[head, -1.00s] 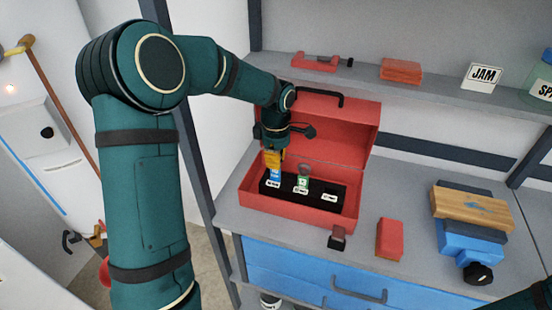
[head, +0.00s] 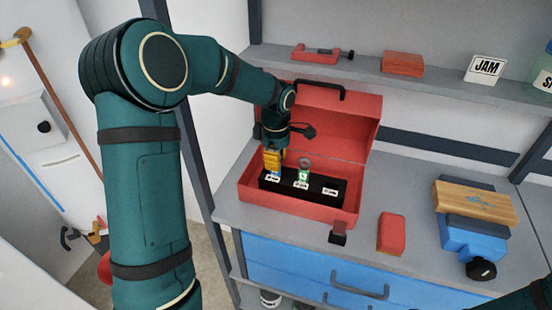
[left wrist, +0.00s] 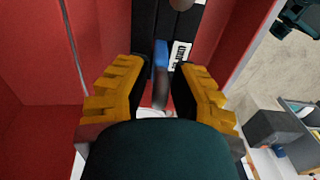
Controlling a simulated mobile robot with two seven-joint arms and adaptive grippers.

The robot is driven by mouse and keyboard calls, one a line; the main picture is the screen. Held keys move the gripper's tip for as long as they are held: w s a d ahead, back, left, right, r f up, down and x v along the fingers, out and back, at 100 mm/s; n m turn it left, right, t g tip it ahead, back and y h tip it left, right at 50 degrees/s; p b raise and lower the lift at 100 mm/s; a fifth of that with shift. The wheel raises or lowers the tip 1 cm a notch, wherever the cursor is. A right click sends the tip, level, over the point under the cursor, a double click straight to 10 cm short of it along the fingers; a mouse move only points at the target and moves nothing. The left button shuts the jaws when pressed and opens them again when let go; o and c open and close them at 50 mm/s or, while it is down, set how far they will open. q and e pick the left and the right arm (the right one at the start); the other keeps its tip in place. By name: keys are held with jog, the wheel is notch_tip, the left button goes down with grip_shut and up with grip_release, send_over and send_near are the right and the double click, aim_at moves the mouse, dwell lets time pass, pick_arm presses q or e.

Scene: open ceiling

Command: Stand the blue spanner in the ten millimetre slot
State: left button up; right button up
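My left gripper (head: 274,169) points down into the red toolbox, low over the left end of the black rack (head: 316,191). In the left wrist view its yellow fingers (left wrist: 160,78) stand apart, with a gap between them. The blue spanner (left wrist: 162,58) stands between these fingers at the left slot, its blue part beside a white label (left wrist: 179,53) and its grey end nearer the camera. In the head view the gripper hides most of it, so its seating depth cannot be told. The label's text is unreadable. My right gripper is out of view.
A green spanner (head: 304,174) stands in the middle slot; the right slot looks empty. The toolbox lid (head: 335,125) is open behind. On the bench are a red block (head: 391,233) and a blue vice (head: 470,243) under wood. A shelf above holds a jam sign (head: 486,69).

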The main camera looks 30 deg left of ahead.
pick_arm(q)
jog(key=shift+o, duration=0.8)
notch_tip(320, 180, up, 12)
jog(key=shift+r, duration=0.1)
dwell(0.3)
